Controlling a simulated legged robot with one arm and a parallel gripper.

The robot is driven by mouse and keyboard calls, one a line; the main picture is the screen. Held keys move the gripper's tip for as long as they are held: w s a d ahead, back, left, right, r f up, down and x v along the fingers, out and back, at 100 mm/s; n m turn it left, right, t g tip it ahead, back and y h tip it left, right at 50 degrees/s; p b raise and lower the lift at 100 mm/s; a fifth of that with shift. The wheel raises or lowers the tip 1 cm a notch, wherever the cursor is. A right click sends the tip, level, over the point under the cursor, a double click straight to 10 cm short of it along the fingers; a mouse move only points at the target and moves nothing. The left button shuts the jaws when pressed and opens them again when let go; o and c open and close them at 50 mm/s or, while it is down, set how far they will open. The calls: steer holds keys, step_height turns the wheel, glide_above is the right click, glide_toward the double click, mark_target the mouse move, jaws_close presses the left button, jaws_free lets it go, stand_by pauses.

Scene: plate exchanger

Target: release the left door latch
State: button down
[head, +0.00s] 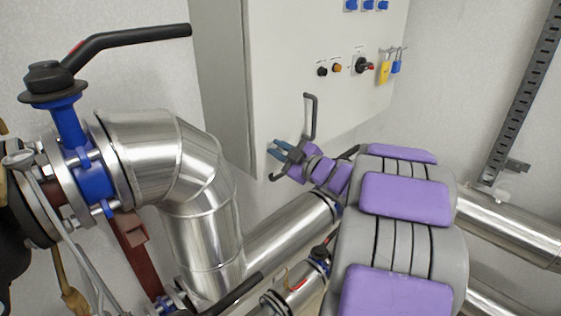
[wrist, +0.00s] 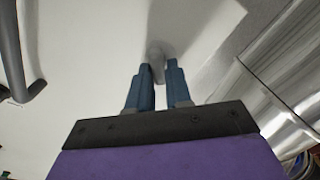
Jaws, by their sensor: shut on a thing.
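The white cabinet (head: 290,60) stands upright in the middle of the head view, and its pale face also fills much of the wrist view (wrist: 85,45). My gripper (head: 278,149) is at the cabinet's lower left edge. In the wrist view, the two blue fingers of my gripper (wrist: 161,78) are closed around a small grey latch (wrist: 156,58) that sticks out of the pale face. The fingers hide part of it. In the head view the latch is too small and covered to make out.
A dark bent handle (head: 311,112) stands just right of my gripper; it also shows in the wrist view (wrist: 12,55). Insulated metal pipes (head: 195,190) and a blue valve (head: 85,165) with a long black lever (head: 130,40) are at left. Knobs and padlocks (head: 384,71) are higher on the cabinet.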

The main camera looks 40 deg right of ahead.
steer(key=shift+a+f+n+b, duration=0.1)
steer(key=shift+f+n+b, duration=0.1)
steer(key=shift+n+b, duration=1.4)
steer(key=shift+f+n+b, duration=0.15)
steer(key=shift+n+b, duration=1.35)
steer(key=shift+n, duration=0.15)
steer(key=shift+a+f+n+b, duration=0.1)
steer(key=shift+f+n+b, duration=0.1)
steer(key=shift+n+b, duration=1.4)
steer(key=c, duration=1.1)
jaws_free()
steer(key=shift+r, duration=0.1)
steer(key=s+p, duration=0.1)
steer(key=s, duration=0.4)
steer(key=s+d+p, duration=0.1)
steer(key=s, duration=0.5)
steer(key=s+p, duration=0.1)
steer(key=s, duration=0.5)
steer(key=shift+s+d, duration=0.15)
steer(key=shift+d, duration=0.1)
